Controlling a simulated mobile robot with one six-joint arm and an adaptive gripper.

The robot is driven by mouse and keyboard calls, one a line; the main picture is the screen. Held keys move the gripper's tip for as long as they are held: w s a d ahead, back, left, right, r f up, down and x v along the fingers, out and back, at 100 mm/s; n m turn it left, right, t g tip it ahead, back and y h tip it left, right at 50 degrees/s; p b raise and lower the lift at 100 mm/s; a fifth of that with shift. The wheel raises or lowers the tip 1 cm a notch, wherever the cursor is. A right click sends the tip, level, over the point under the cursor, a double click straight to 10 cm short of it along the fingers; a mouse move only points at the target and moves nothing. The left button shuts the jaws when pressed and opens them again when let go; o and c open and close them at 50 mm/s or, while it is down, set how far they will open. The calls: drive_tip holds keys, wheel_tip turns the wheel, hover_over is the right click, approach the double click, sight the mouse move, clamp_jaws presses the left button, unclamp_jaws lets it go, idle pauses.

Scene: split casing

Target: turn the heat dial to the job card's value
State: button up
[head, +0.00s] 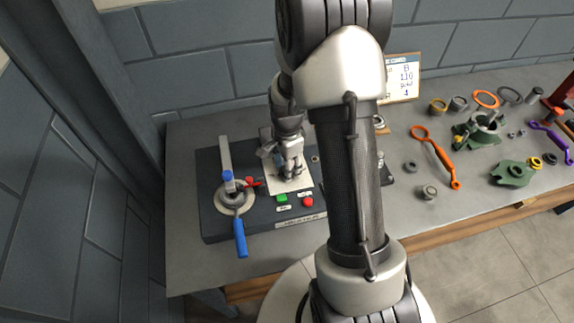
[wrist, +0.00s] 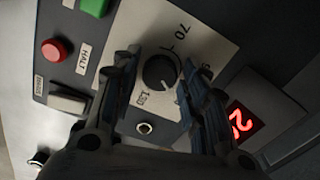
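The heat dial (wrist: 161,71) is a dark round knob on a white scale plate (wrist: 190,28) in the wrist view. Printed marks near 70 and 120 show; other marks are hidden by my fingers. My gripper (wrist: 163,66) is open, with one finger on each side of the dial and gaps visible between. In the head view my gripper (head: 291,172) is over the plate (head: 276,186) and covers the dial. The job card (head: 403,88) stands at the back, partly behind my arm; its lines seem to include 110, but the labels are hidden or too small.
The dark machine box (head: 220,225) carries a blue-handled lever (head: 240,238), a green button (head: 282,198) and a red button (head: 307,201). A red digit display (wrist: 240,122) is partly hidden. Rings, green castings and an orange wrench (head: 437,158) lie on the bench to the right.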

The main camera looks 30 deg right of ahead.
drive_tip(key=shift+o, duration=0.7)
wheel_tip(320, 180, up, 12)
idle(0.4)
